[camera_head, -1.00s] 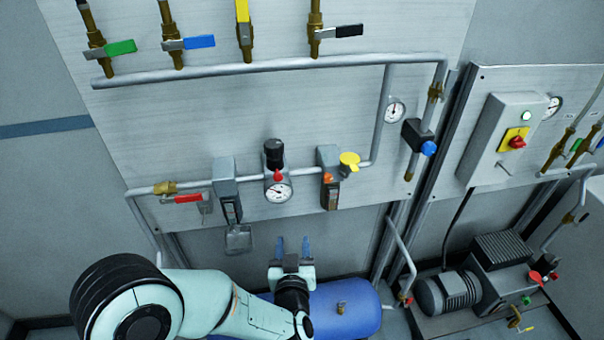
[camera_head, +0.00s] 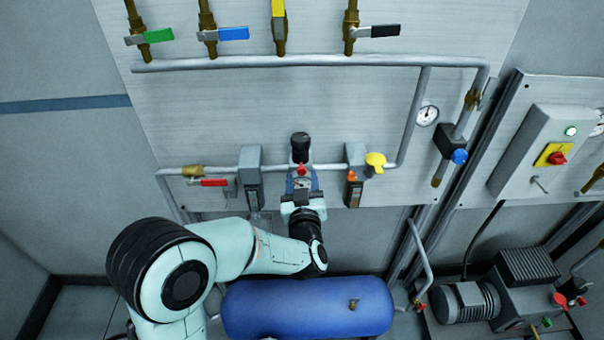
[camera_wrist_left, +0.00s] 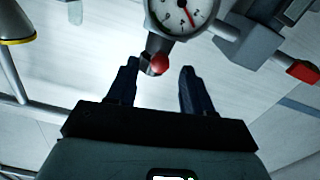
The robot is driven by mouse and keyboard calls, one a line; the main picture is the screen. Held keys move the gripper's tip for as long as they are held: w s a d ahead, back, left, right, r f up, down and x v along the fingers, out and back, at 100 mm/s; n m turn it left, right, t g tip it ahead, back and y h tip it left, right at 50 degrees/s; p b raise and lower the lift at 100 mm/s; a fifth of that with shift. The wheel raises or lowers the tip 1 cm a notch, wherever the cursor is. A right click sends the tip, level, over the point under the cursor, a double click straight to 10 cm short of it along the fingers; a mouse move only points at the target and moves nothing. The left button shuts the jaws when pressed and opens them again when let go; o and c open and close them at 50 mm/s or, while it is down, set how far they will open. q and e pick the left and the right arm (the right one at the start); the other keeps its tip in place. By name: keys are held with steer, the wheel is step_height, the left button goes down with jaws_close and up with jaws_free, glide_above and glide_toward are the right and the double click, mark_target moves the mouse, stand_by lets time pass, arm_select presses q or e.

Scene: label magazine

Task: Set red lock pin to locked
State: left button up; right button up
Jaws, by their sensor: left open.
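The red lock pin (camera_head: 302,169) is a small red knob on the regulator, below its black top knob (camera_head: 300,142). In the left wrist view the red knob (camera_wrist_left: 160,64) sits on a dark stem beside the gauge (camera_wrist_left: 185,14). My left gripper (camera_head: 303,184) is in front of the regulator gauge and partly hides it. In the left wrist view the gripper (camera_wrist_left: 158,82) has its fingers apart, with nothing held. The red knob shows between and just beyond the fingertips, nearer the left finger; contact cannot be told. My right gripper is out of view.
A red-handled valve (camera_head: 213,183) is left of the regulator, and a grey filter unit (camera_head: 251,165) stands between them. A grey unit with an orange knob (camera_head: 353,177) and a yellow cap (camera_head: 376,160) are to the right. A blue tank (camera_head: 300,308) lies below.

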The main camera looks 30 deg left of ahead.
mark_target(301, 172)
arm_select(q)
steer(key=shift+x, duration=0.85)
jaws_close()
steer(key=shift+x, duration=0.95)
jaws_free()
steer(key=shift+w, duration=0.15)
